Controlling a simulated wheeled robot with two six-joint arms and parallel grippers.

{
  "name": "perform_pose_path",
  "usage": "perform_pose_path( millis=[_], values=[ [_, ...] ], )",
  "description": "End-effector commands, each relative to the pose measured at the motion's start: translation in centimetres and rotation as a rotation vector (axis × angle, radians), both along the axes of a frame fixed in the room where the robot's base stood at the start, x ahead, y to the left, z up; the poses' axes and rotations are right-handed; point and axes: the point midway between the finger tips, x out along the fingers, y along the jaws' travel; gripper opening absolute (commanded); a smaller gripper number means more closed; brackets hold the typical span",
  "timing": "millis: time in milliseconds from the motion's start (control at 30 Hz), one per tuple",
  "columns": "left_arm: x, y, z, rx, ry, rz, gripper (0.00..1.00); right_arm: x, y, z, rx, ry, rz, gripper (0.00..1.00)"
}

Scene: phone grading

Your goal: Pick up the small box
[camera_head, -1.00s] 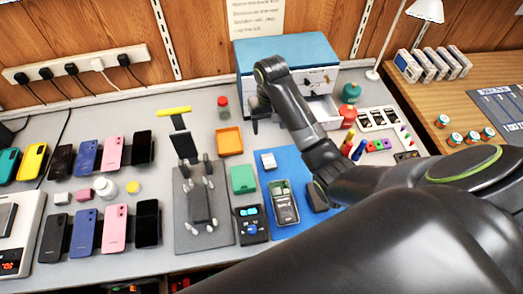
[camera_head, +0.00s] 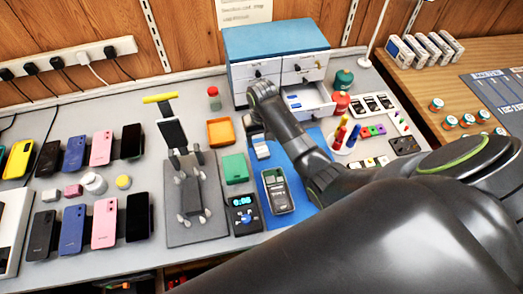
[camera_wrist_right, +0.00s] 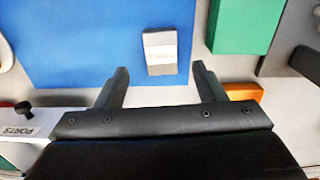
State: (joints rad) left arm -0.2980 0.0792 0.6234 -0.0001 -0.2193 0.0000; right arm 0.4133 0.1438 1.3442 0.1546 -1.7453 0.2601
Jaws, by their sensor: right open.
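The small box (camera_head: 262,150) is pale on its top face and sits near the upper left edge of the blue mat (camera_head: 306,198). In the right wrist view the small box (camera_wrist_right: 160,42) looks grey with a pale label strip. My right gripper (camera_head: 254,128) is just behind it in the head view. In the wrist view the right gripper (camera_wrist_right: 160,68) is open, with one finger to each side of the box's near end and gaps between. Whether the fingertips are down at box height, I cannot tell. My left gripper is not in view.
A green box (camera_head: 235,168) and an orange tray (camera_head: 220,132) stand left of the mat. A drawer cabinet (camera_head: 275,42) with an open drawer (camera_head: 306,99) is behind my right gripper. A phone-like device (camera_head: 277,192) lies on the mat.

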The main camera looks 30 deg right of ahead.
Motion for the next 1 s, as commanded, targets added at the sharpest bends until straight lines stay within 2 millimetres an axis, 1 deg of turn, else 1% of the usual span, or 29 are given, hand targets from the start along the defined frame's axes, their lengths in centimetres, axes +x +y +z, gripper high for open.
perform_pose_path(
  millis=[33,100,200,333,467,667,767,1000],
  values=[
    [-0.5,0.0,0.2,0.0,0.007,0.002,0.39,-0.1,0.1,-0.5,0.001,0.005,0.0,0.64],
    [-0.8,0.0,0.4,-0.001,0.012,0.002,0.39,-0.2,0.2,-1.4,0.001,0.006,0.0,0.64],
    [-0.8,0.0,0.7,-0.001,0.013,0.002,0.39,-0.2,0.3,-2.7,0.001,0.006,0.0,0.64],
    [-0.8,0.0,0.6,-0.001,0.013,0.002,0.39,-0.2,0.2,-4.2,0.0,0.004,0.001,0.64],
    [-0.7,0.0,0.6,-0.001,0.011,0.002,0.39,-0.2,0.2,-4.8,-0.001,0.002,0.001,0.64],
    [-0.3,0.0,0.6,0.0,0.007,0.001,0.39,-0.2,0.3,-4.9,0.0,0.001,0.001,0.64],
    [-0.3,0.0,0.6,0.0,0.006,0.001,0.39,-0.2,0.3,-4.8,0.0,0.001,0.001,0.52],
    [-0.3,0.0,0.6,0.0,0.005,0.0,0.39,-0.2,0.3,-4.8,0.0,0.001,0.001,0.2]
  ],
)
